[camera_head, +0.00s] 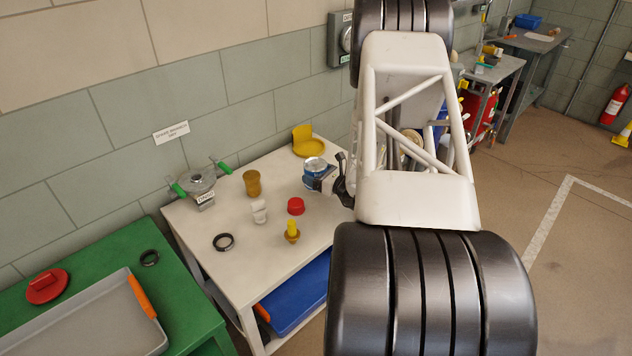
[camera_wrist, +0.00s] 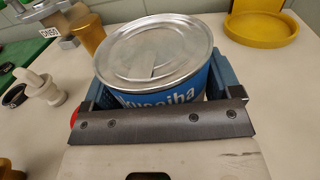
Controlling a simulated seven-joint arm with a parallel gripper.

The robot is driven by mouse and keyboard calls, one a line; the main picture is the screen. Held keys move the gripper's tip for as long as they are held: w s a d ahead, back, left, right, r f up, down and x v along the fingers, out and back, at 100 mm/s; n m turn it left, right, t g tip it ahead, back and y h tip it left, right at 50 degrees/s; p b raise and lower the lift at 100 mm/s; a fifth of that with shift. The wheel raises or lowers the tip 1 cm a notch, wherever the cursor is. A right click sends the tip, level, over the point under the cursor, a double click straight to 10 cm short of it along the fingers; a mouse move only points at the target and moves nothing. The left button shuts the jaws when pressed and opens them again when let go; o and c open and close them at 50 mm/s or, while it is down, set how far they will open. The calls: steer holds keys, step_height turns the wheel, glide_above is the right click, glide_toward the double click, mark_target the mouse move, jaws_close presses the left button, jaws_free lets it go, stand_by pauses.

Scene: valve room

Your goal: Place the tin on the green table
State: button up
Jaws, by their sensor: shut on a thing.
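The tin (camera_head: 315,165) has a silver lid and a blue label. It stands upright at the right part of the white table (camera_head: 210,255). My gripper (camera_head: 322,180) is shut on the tin from the right side. In the wrist view the tin (camera_wrist: 158,62) sits between the jaws of my gripper (camera_wrist: 160,95), its lower part hidden by them. I cannot tell whether it touches the white table. The green table (camera_head: 185,300) is at the lower left and carries a grey tray (camera_head: 90,325) with an orange handle, a red disc (camera_head: 46,286) and a black ring (camera_head: 149,258).
On the white table are a valve (camera_head: 200,182) with green handles, a brown cup (camera_head: 252,183), a white fitting (camera_head: 259,211), a red cap (camera_head: 296,206), a yellow-topped brass part (camera_head: 292,232), a black ring (camera_head: 223,242) and a yellow holder (camera_head: 310,147). The green table's right end shows bare.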

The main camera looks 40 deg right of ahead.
steer(key=shift+f, duration=1.6)
steer(key=shift+f, duration=0.1)
steer(key=o, duration=1)
steer(key=shift+c, duration=0.2)
steer(key=shift+s+d, duration=0.3)
steer(key=shift+s, duration=1.7)
steer(key=shift+s+d, duration=0.3)
steer(key=shift+s, duration=1.65)
steer(key=shift+s+d, duration=0.3)
steer(key=shift+s, duration=1.7)
